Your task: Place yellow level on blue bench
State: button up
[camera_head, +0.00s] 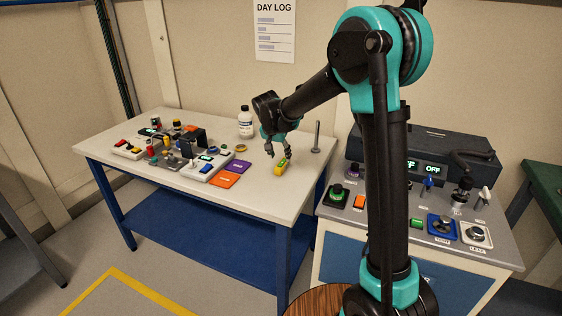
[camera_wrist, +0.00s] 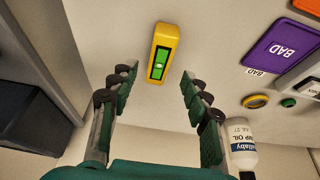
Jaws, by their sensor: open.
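The yellow level (camera_head: 281,167) is a small yellow block with a green vial face. It lies on the white top of the blue bench (camera_head: 258,186), near its right end. My gripper (camera_head: 280,147) is above the bench top, just behind the level. In the wrist view the level (camera_wrist: 161,54) lies ahead of my open gripper (camera_wrist: 155,82), roughly centred between the fingers and beyond their tips. Nothing is between the fingers. The level appears to rest on the bench top, apart from the fingers.
Purple (camera_head: 237,168) and orange (camera_head: 223,180) cards lie left of the level. A white bottle (camera_head: 246,122) stands at the back and a metal post (camera_head: 316,137) to the right. Control panels crowd the bench's left half. A control console (camera_head: 405,205) stands right. The front bench top is clear.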

jog(key=v, duration=0.7)
jog(key=shift+s, duration=0.1)
